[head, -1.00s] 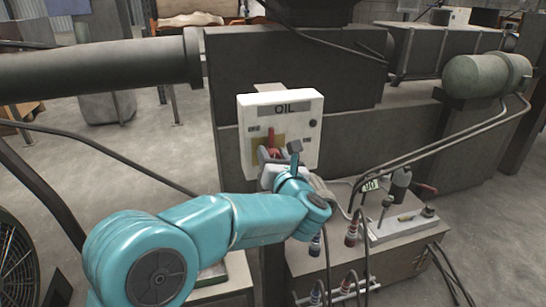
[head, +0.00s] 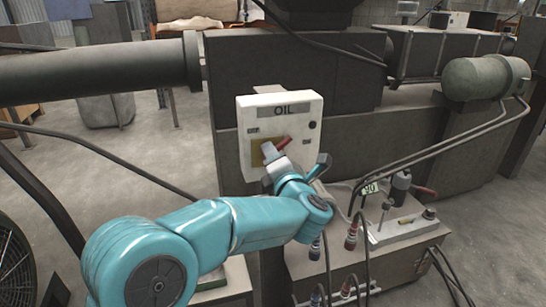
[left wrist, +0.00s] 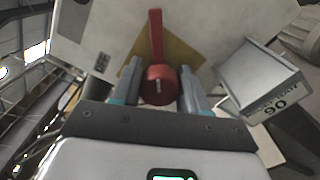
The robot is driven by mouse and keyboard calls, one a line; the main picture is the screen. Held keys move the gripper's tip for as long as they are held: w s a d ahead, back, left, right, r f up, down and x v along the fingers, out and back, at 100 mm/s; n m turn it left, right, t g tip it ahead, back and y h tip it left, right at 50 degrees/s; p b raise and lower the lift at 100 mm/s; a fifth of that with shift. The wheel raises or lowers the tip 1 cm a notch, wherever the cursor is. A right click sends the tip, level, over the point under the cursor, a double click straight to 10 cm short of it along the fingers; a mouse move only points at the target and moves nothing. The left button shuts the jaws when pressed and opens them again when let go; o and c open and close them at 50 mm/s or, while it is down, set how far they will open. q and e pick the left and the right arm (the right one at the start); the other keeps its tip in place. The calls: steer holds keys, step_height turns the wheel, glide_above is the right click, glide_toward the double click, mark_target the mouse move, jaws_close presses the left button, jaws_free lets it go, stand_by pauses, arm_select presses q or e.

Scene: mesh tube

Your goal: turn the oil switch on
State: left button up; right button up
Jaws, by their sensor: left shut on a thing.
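The white oil switch box (head: 296,121) is fixed in front of the dark machine and carries a grey OIL label. Its red switch handle (head: 284,142) points up and to the right, toward the small marking on the right side of the box. My left gripper (head: 271,154) is at the box face and shut on the switch. In the left wrist view the round red knob (left wrist: 159,86) sits between the two fingers of the gripper (left wrist: 160,68), with its red lever (left wrist: 156,36) sticking out beyond them. The gripper hides part of the yellow plate (left wrist: 183,55) behind the knob.
A grey control bench (head: 375,262) with levers, cables and plugs stands right of my left arm. A thick dark pipe (head: 100,70) runs at the left, and a green tank (head: 474,78) is at the right. A fan (head: 14,262) stands at lower left.

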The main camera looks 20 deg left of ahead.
arm_select(q)
steer(key=m+p, duration=0.1)
steer(key=m, duration=0.3)
steer(key=shift+r+m, duration=0.1)
steer(key=shift+m, duration=0.2)
steer(key=shift+f+m+p, duration=0.2)
steer(key=shift+m+p, duration=0.6)
steer(key=shift+m, duration=0.5)
steer(key=o, duration=1)
steer(key=b+v, duration=0.1)
steer(key=v, duration=1.5)
steer(key=shift+s+d, duration=0.1)
steer(key=shift+d, duration=0.05)
